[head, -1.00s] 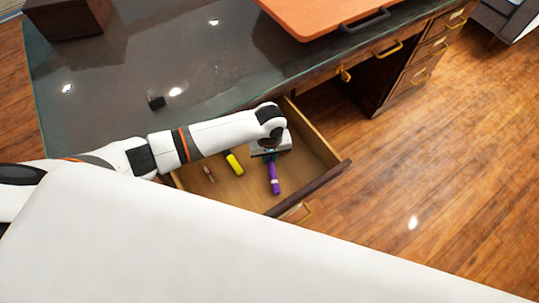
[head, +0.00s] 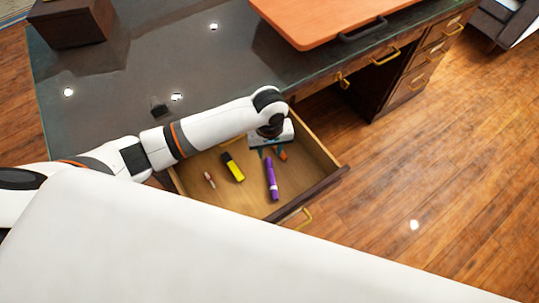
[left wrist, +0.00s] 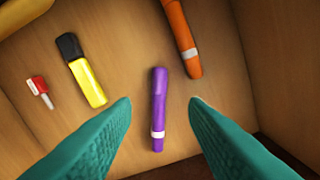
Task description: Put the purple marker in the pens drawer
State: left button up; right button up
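The purple marker (head: 271,179) lies on the floor of the open pens drawer (head: 326,158). In the left wrist view the purple marker (left wrist: 158,108) lies between and beyond my two teal fingertips, touching neither. My left gripper (head: 270,153) is over the drawer, open and empty; its spread fingers show in the left wrist view (left wrist: 160,103). My right gripper is not in view.
The dark desk top (head: 130,85) carries an orange board (head: 325,20) and a dark box (head: 70,22).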

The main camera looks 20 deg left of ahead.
pick_arm(q)
notch_tip(320, 180, up, 4)
jog(key=shift+f, duration=0.1)
jog(key=shift+a, duration=0.1)
dwell(0.6)
